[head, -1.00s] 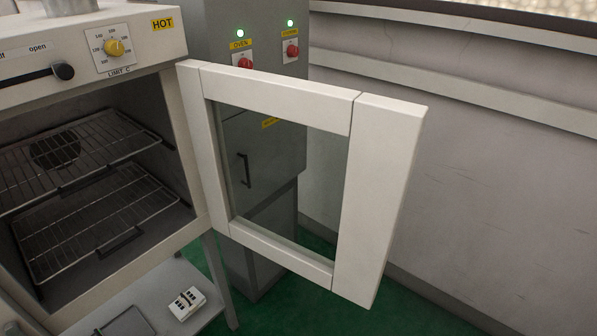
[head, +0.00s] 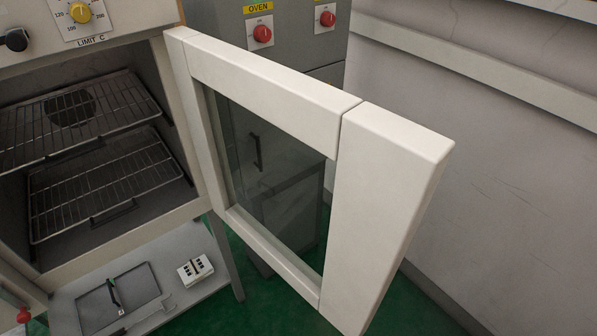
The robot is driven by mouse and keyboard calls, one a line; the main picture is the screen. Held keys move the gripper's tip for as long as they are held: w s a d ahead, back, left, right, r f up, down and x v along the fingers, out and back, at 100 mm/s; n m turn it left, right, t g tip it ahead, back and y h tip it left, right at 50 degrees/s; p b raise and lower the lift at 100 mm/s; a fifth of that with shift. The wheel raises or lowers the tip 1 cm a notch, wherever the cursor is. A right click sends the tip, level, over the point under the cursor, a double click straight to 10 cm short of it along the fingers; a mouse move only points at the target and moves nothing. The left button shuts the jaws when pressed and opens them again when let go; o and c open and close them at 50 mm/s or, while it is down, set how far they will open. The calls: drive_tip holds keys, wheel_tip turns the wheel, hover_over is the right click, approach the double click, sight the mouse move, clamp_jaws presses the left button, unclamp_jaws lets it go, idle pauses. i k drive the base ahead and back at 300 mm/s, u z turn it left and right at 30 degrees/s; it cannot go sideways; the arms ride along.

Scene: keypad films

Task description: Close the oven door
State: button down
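The oven door (head: 392,205) is a white frame around a glass pane. It stands wide open, swung out to the right from its hinge side beside the oven opening. Its free edge is the broad white panel nearest me. The oven (head: 110,238) is at the left, with its dark inside showing two wire racks, the upper one (head: 70,120) and the lower one (head: 105,190). My gripper is not in view, and nothing is seen touching the door.
A grey cabinet (head: 300,45) with two red knobs stands behind the door. A shelf (head: 205,250) below the oven holds a small white block (head: 195,270) and a dark tray (head: 118,300). A grey wall (head: 500,160) with rails runs along the right. Green floor shows below.

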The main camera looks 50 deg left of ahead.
sight(390, 168)
drive_tip(key=i, duration=1.65)
drive_tip(key=u, duration=3.5)
